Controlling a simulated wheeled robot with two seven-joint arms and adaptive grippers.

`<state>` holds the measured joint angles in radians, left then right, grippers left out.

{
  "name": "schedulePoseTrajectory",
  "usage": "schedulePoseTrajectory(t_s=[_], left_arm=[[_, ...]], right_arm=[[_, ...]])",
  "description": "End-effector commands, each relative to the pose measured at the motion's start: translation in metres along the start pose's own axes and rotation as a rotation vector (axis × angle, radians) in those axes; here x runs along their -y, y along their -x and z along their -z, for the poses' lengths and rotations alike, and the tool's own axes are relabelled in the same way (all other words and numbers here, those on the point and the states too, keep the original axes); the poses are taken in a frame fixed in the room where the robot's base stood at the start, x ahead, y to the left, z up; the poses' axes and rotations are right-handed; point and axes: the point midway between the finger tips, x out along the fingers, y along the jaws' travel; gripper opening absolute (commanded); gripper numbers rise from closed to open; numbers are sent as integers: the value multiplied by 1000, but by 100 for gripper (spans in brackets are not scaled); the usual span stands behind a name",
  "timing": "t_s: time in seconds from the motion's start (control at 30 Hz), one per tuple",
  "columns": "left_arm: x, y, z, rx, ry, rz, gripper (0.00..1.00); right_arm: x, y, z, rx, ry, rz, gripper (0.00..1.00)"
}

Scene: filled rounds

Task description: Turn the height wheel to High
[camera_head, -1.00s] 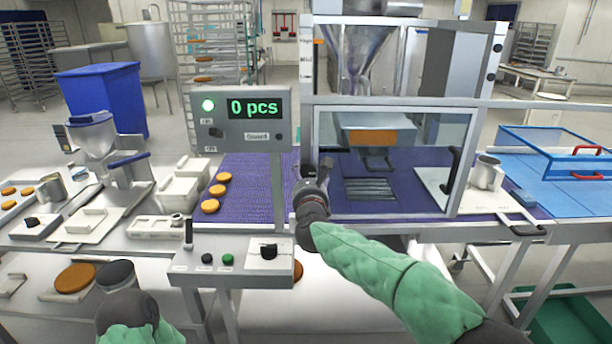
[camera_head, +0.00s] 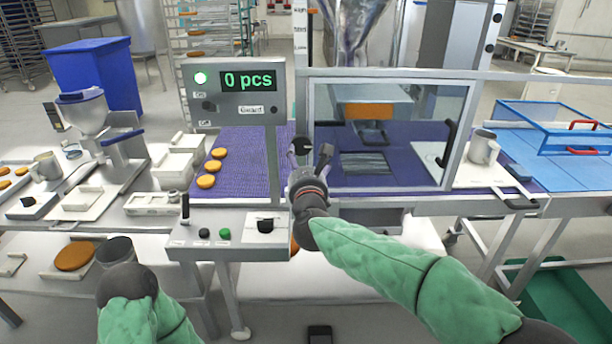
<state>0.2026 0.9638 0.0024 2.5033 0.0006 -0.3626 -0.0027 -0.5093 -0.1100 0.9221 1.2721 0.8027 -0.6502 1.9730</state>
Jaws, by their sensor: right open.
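A dark round wheel (camera_head: 301,145), which looks like the height wheel, sits at the left front post of the guarded machine. My right gripper (camera_head: 309,153) is open, with its fingers spread at the wheel. One finger overlaps the wheel's left side and the other stands to its right. I cannot tell whether they touch it. Small labels (camera_head: 300,35) run up the post above the wheel; they are too small to read surely. The wheel's setting cannot be made out.
A display panel (camera_head: 234,93) reading "0 pcs" stands left of the post. A control box (camera_head: 215,242) with buttons and a knob is below. Orange-brown rounds (camera_head: 206,181) lie on the purple belt (camera_head: 244,150). A clear guard (camera_head: 392,130) fills the space right of the gripper.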

Motion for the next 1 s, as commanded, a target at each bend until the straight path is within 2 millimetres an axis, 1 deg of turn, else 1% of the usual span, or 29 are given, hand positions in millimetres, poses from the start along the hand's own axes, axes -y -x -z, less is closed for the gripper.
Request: schedulePoseTrajectory(t_s=[0.03,0.2,0.4,0.57,0.87,0.97,1.0], left_arm=[[0,0,0,0,0,0,40],[0,0,0,0,0,0,40],[0,0,0,0,0,0,40],[0,0,0,0,0,0,40],[0,0,0,0,0,0,40],[-1,2,0,0,0,0,40],[-1,4,0,0,0,0,40]], right_arm=[[0,9,-1,1,0,-1,79],[0,33,0,1,0,-1,79],[0,51,1,-2,0,0,79],[0,55,2,-3,1,0,79],[0,55,3,-5,6,0,79],[0,50,17,-29,70,-8,79],[-1,47,29,-48,123,-17,79]])
